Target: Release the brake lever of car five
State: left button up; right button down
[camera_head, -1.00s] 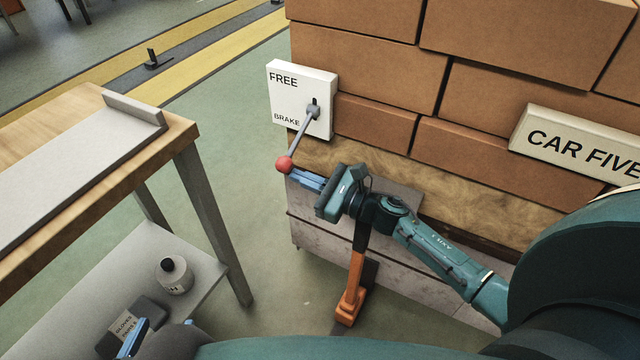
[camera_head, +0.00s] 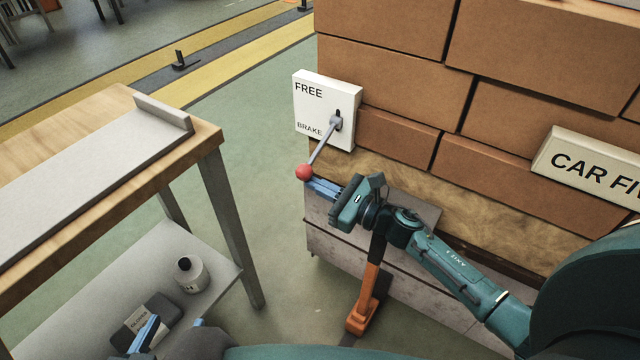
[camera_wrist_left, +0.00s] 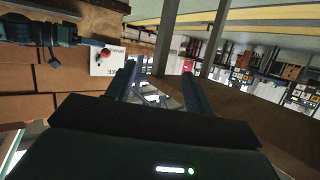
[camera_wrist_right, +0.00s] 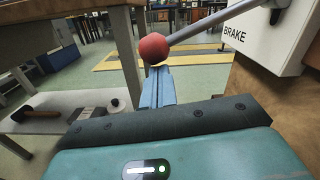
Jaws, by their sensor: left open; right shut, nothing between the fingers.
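The brake lever has a grey rod (camera_head: 321,146) and a red ball knob (camera_head: 304,172). It slants down and left from a slot in the white FREE/BRAKE plate (camera_head: 312,104), its rod passing by the word BRAKE. My right gripper (camera_head: 315,186) is shut and empty, its blue fingertips just below and right of the knob. In the right wrist view the knob (camera_wrist_right: 153,48) sits right at the fingertips; I cannot tell whether they touch. The CAR FIVE sign (camera_head: 592,172) is on the bricks. My left gripper (camera_head: 171,330) is open and empty at the bottom left.
The brick stack (camera_head: 400,92) stands on a wooden deck behind my right arm. Open floor lies between table and car.

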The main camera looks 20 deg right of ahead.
pick_arm(q)
notch_tip(320, 180, up, 5)
jog(key=n+g+p, duration=0.1)
jog(key=n+p, duration=0.1)
jog(key=p, duration=1)
jog(key=shift+d+f+g, duration=0.1)
jog(key=shift+g, duration=0.2)
pick_arm(e)
notch_tip(320, 180, up, 12)
jog(key=s+a+m, duration=0.1)
jog(key=m, duration=0.9)
jog(key=shift+a+f+h, duration=0.15)
jog(key=shift+a+h, duration=0.05)
jog(key=shift+h, duration=0.1)
jog(key=shift+w+d, duration=0.1)
pick_arm(q)
jog(key=shift+f, duration=0.1)
pick_arm(e)
jog(key=shift+d, duration=0.1)
